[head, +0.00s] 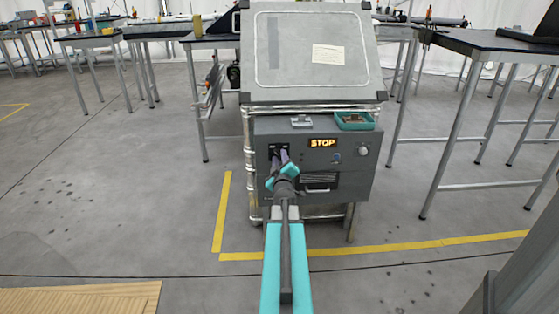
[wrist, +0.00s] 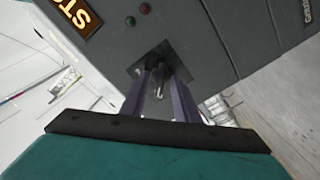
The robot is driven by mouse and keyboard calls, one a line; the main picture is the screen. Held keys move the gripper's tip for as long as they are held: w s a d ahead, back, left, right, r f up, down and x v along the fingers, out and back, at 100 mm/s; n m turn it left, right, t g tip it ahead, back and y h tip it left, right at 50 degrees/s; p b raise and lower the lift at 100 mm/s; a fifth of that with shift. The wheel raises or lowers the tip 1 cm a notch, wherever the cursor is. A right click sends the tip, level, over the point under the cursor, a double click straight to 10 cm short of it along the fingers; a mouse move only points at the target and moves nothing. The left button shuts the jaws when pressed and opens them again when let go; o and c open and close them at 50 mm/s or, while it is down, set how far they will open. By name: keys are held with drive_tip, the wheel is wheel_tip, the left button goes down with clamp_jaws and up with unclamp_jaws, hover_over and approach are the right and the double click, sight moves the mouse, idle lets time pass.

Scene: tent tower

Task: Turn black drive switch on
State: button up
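The black drive switch sits on a dark square plate (wrist: 138,68) on the front of the grey control cabinet (head: 340,180). In the wrist view its small metal lever (wrist: 156,92) shows between the two purple-grey fingers of my gripper (wrist: 163,80). The fingers stand apart, one on each side of the lever, with a visible gap between them; I see no clear grip on it. In the head view my gripper (head: 280,158) is at the upper left of the cabinet front and partly hides the switch. A lit orange STOP display (head: 322,143) is right of the switch.
A round knob (head: 362,150) and a blue button (head: 337,157) are on the same panel. A teal tray (head: 368,126) stands on the ledge above. Workbenches (head: 480,42) flank the cabinet. Yellow floor tape (head: 400,247) runs in front.

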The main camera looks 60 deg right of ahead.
clamp_jaws()
drive_tip(key=shift+a, duration=0.25)
drive_tip(key=shift+d, duration=0.2)
drive_tip(key=shift+r, duration=0.1)
